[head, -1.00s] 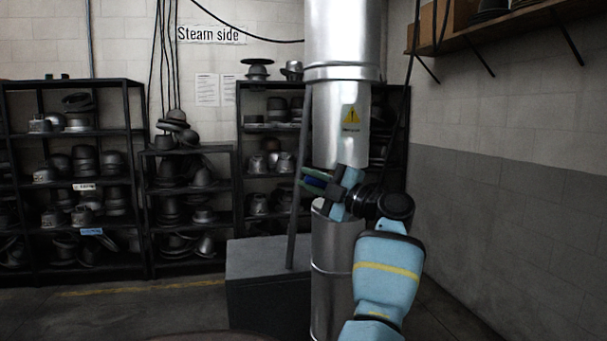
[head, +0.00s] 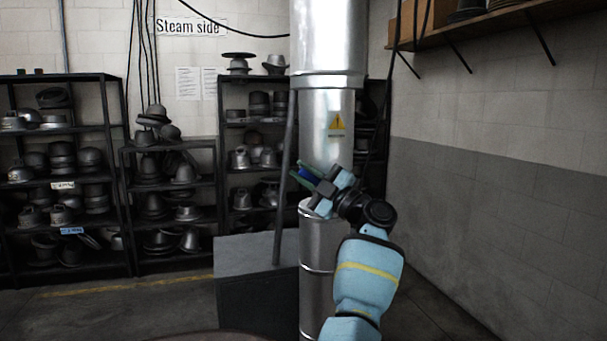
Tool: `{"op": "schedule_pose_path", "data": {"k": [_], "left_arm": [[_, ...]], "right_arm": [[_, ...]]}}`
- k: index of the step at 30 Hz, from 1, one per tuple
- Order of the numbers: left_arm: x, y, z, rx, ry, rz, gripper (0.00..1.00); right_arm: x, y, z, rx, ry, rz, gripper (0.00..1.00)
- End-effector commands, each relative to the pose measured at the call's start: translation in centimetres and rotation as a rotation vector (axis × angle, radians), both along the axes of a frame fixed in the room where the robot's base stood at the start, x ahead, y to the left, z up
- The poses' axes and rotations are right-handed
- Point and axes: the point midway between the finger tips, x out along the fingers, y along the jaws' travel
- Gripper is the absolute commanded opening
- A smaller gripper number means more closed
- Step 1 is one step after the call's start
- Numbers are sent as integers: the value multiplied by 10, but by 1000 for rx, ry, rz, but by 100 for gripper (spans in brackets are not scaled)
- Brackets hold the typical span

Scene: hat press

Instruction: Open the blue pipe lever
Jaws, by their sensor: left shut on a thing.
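The blue pipe lever (head: 308,174) shows only as a small dark blue piece at the left front of the metal pipe (head: 328,130). My left gripper (head: 304,176) is shut on the lever, with its greenish fingers around the blue piece. The gripper is tilted, its fingers pointing up and to the left. The gripper and wrist cover most of the lever and its joint with the pipe. My right gripper is not in view.
A grey box (head: 256,255) with an upright dark bar (head: 286,175) stands left of the pipe. Black shelves (head: 62,130) of metal hat forms line the back wall. A wooden shelf (head: 480,25) hangs on the right wall. Floor shows between the box and the shelves.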

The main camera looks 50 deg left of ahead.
Motion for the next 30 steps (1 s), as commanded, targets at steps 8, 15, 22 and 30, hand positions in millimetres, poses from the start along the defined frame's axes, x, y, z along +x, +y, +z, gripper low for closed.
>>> {"op": "schedule_pose_path", "data": {"k": [8,15,22,30], "left_arm": [[0,0,0,0,-1,0,38],[1,-2,-1,-1,-1,-1,38],[7,-27,-16,-1,2,-2,38],[14,-61,-31,0,2,-2,38]], "right_arm": [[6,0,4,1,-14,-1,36],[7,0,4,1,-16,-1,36],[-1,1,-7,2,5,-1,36],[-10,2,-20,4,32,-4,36]]}}
